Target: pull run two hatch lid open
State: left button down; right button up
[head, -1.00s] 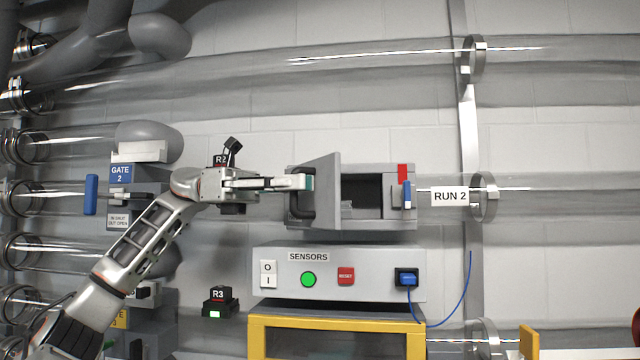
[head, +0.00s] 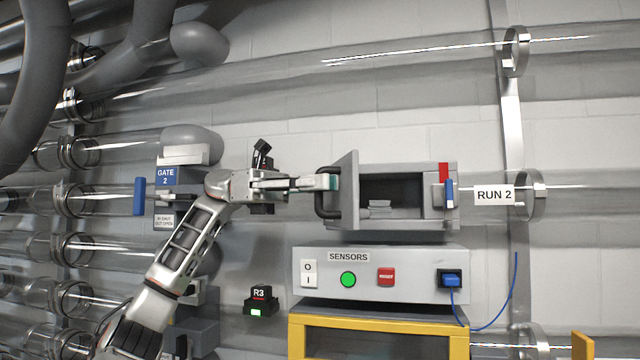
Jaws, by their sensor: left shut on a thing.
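The run two hatch is a grey box (head: 400,224) on the clear tube beside the RUN 2 label (head: 494,195). Its grey lid (head: 347,190) stands swung out at the box's left side, and the dark inside shows, with a small grey piece (head: 380,206) in it. A dark bar handle (head: 322,206) is on the lid's outer face. My left gripper (head: 330,182) is shut on this handle, reaching in from the left. A blue latch lever (head: 449,193) with a red mark (head: 443,172) above it is at the box's right end. My right gripper is not in view.
Below the hatch is a SENSORS panel (head: 381,258) with a green light, red button and blue plug with cable. A yellow-framed cabinet (head: 378,321) stands under it. GATE 2's blue handle (head: 139,196) is at left, near my arm. An R3 device (head: 260,301) sits lower left.

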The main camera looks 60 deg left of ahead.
pick_arm(q)
jog(key=c, duration=2.4)
grip_release()
jog(key=shift+c, duration=0.2)
jog(key=shift+w, duration=0.1)
